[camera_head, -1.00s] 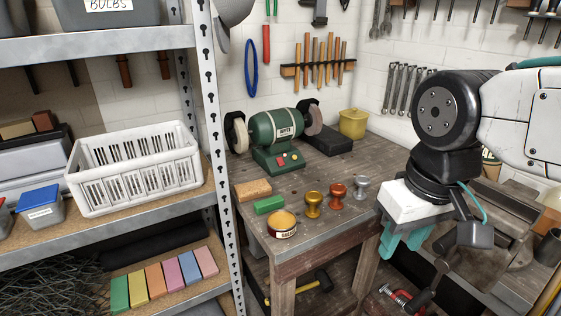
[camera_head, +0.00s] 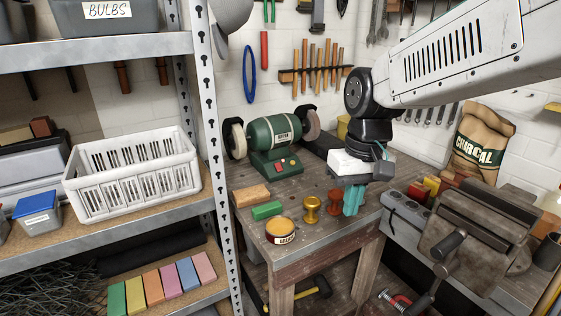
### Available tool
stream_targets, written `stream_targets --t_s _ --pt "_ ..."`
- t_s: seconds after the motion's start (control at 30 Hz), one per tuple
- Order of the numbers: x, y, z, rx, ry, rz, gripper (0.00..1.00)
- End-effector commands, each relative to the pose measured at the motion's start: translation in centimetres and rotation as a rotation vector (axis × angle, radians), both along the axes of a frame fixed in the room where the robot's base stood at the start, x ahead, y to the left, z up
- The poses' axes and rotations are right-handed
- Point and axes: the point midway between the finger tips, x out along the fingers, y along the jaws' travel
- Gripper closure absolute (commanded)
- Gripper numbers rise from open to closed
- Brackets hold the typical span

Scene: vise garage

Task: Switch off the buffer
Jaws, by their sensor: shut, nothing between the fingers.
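The green buffer (camera_head: 272,136) stands at the back of the wooden workbench, with a pale wheel (camera_head: 234,138) on its left and a darker wheel (camera_head: 311,124) on its right. Its base faces me with a red button (camera_head: 283,163) and a second small button beside it, too small to read. My gripper (camera_head: 353,201) hangs pointing down over the right part of the bench, to the right of and nearer than the buffer. Its teal fingers are shut and empty, apart from the buffer. The silver knob is hidden behind my gripper.
A gold knob (camera_head: 311,209) and a copper knob (camera_head: 334,203) stand close left of my gripper. A round tin (camera_head: 281,231), a green block (camera_head: 266,211) and a tan block (camera_head: 252,195) lie at the front left. A vise (camera_head: 470,235) stands at right; a shelf post (camera_head: 214,150) at left.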

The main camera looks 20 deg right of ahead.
Motion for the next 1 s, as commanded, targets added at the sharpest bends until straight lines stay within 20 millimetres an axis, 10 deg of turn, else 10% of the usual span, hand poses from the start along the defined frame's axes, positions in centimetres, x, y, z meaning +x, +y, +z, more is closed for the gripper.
stream_targets --t_s 0.7,1.0 --pt "32.5 0.3 -4.6 0.060 -0.441 0.159 1.00" --pt "35.7 -0.1 -1.7 0.013 -0.590 0.229 1.00"
